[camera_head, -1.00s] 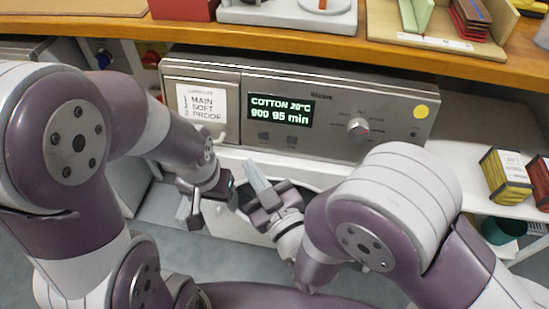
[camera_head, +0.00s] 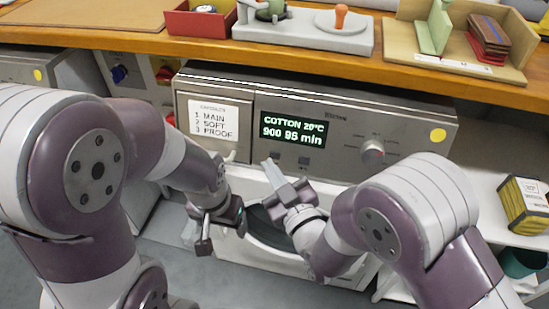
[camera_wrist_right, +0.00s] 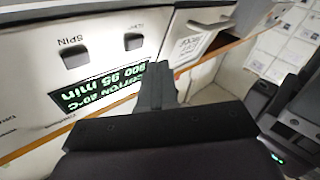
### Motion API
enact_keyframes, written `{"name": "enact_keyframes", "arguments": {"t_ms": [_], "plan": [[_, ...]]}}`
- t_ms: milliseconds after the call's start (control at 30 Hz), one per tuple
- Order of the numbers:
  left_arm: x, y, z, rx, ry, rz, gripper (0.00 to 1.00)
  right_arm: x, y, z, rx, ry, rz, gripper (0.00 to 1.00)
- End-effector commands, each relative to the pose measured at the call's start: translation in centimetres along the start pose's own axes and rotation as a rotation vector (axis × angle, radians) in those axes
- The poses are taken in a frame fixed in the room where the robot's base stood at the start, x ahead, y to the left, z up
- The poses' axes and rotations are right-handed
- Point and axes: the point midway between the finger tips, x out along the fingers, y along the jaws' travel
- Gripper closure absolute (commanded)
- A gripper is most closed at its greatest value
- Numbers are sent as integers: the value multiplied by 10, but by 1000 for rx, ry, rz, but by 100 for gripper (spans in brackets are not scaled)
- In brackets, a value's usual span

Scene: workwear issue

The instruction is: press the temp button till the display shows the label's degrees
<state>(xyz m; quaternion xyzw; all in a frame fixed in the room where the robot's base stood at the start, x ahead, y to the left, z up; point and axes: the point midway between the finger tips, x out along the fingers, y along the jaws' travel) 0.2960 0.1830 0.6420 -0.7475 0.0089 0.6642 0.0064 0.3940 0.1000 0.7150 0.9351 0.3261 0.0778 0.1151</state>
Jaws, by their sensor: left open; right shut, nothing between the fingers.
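The lettering at the other button (camera_wrist_right: 133,40) is too blurred to read surely. My right gripper (camera_head: 273,166) is shut and empty, its tip close to this left button; contact cannot be told. My left gripper (camera_head: 198,240) is open and empty, low in front of the washer. I cannot read degrees on any label.
The drawer label (camera_head: 213,119) reads MAIN, SOFT, PROOF. A round knob (camera_head: 373,150) and a yellow dot (camera_head: 438,135) are right of the display. The wooden shelf (camera_head: 340,70) overhangs behind the panel. A yellow labelled pack (camera_head: 524,204) stands at the right.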

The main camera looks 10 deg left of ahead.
Motion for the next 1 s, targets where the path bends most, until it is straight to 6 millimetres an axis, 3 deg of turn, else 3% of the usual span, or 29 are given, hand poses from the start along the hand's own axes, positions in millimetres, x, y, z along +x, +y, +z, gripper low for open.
{"name": "enact_keyframes", "arguments": {"t_ms": [267, 1000], "plan": [[6, 0, 1, 0, 0, 0, 26, 10, 8, 8, -1, -1, 0, 100], [5, 0, 1, 0, 0, 0, 26, 10, 8, 7, -1, 0, 0, 100]]}}
